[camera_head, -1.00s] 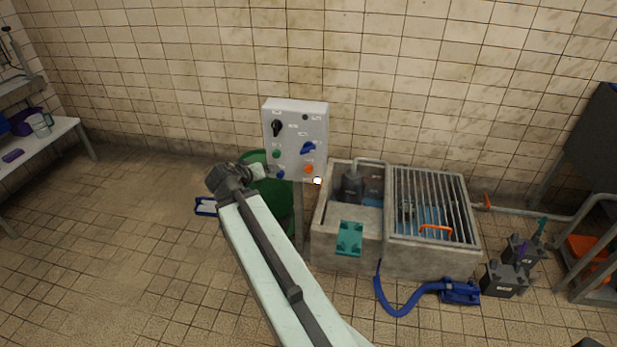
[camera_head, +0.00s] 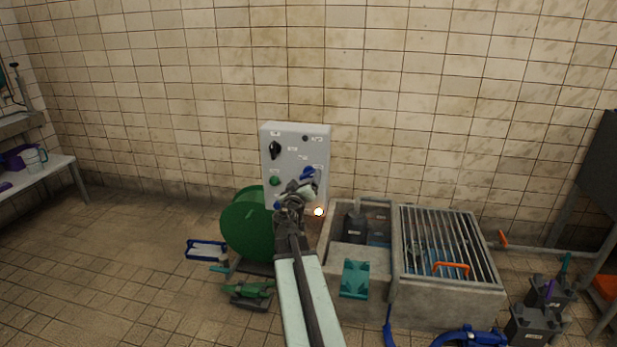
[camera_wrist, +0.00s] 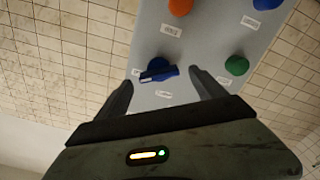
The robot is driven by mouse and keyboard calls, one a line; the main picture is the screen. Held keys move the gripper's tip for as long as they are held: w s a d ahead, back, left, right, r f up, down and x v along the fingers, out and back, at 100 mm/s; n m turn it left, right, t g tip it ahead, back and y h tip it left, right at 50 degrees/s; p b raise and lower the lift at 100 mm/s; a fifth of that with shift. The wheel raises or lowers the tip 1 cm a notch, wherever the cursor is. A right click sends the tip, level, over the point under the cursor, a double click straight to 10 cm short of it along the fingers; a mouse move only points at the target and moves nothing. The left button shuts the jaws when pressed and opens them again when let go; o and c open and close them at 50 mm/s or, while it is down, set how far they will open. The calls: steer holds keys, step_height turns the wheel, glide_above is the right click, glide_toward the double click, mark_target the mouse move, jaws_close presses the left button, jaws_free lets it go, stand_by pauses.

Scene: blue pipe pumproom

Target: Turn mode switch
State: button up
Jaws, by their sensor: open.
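The grey-white control panel (camera_head: 296,140) stands in front of the tiled wall. It carries a black rotary knob (camera_head: 275,150), a green button (camera_head: 274,181) and a blue switch (camera_head: 307,173) at right. Labels are too small to read, so I cannot tell which is the mode switch. My gripper (camera_head: 303,187) is in front of the panel's lower right, hiding part of it. In the wrist view, upside down, the blue switch (camera_wrist: 158,72) with its bar handle shows between the open fingers of my gripper (camera_wrist: 160,86). I cannot tell whether they touch it. The green button (camera_wrist: 237,65) is right.
In the wrist view an orange button (camera_wrist: 180,6) and a blue button (camera_wrist: 264,4) lie beyond the switch. A green drum (camera_head: 245,225) stands left of my arm. A concrete basin with a grate (camera_head: 445,240) is at right. Floor at left is mostly clear.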

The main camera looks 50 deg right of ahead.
mark_target(306, 176)
steer(key=x, duration=0.3)
steer(key=shift+w+d, duration=0.2)
steer(key=shift+d, duration=0.15)
steer(key=c, duration=1.3)
steer(key=shift+c, duration=0.3)
steer(key=shift+a+n, duration=0.1)
steer(key=shift+n, duration=0.2)
steer(key=n, duration=1.1)
steer(key=shift+a+f, duration=0.1)
steer(key=shift+n, duration=0.3)
